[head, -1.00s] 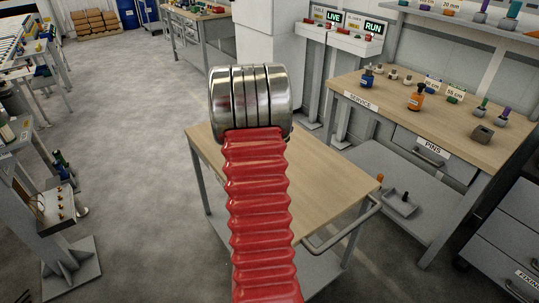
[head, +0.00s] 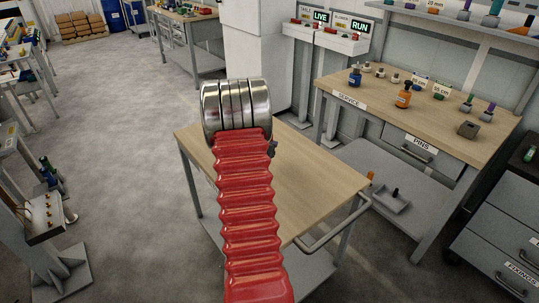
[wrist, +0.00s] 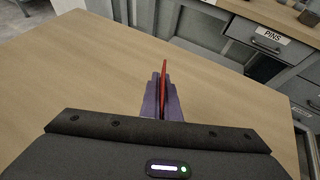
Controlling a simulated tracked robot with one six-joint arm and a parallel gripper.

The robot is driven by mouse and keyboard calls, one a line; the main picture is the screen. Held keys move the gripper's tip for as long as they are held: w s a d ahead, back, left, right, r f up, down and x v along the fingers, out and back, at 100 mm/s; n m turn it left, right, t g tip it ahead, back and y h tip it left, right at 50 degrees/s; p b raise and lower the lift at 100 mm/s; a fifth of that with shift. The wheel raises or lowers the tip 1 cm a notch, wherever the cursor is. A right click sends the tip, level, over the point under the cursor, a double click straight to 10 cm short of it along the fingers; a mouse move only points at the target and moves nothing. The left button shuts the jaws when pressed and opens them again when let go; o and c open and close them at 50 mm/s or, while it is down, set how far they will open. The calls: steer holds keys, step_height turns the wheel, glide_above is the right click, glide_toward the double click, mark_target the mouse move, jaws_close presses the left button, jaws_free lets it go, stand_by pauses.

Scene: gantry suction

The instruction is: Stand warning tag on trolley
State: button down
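The trolley (head: 310,185) has a pale wooden top, a grey frame and a handle at its right end. It stands in front of me in the head view, partly hidden behind my red-sleeved arm. In the wrist view its wooden top (wrist: 75,75) fills most of the picture below my gripper. My gripper (wrist: 163,92) is shut on a thin red thing, apparently the warning tag (wrist: 165,68), seen edge-on between the two fingers. It is over the trolley top; I cannot tell how high. In the head view my arm hides the tag.
The service bench (head: 440,105) stands behind and right of the trolley, with small bottles and parts on it. A drawer cabinet (head: 500,225) is at the right. A grey post with a box (head: 45,220) is at the left. The trolley top looks clear where visible.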

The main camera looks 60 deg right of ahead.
steer(key=shift+f, duration=0.4)
steer(key=shift+f, duration=1.9)
steer(key=shift+f, duration=0.1)
steer(key=c, duration=2)
jaws_free()
steer(key=shift+a+r, duration=0.35)
steer(key=shift+a, duration=0.05)
steer(key=v, duration=1.1)
steer(key=shift+a, duration=0.1)
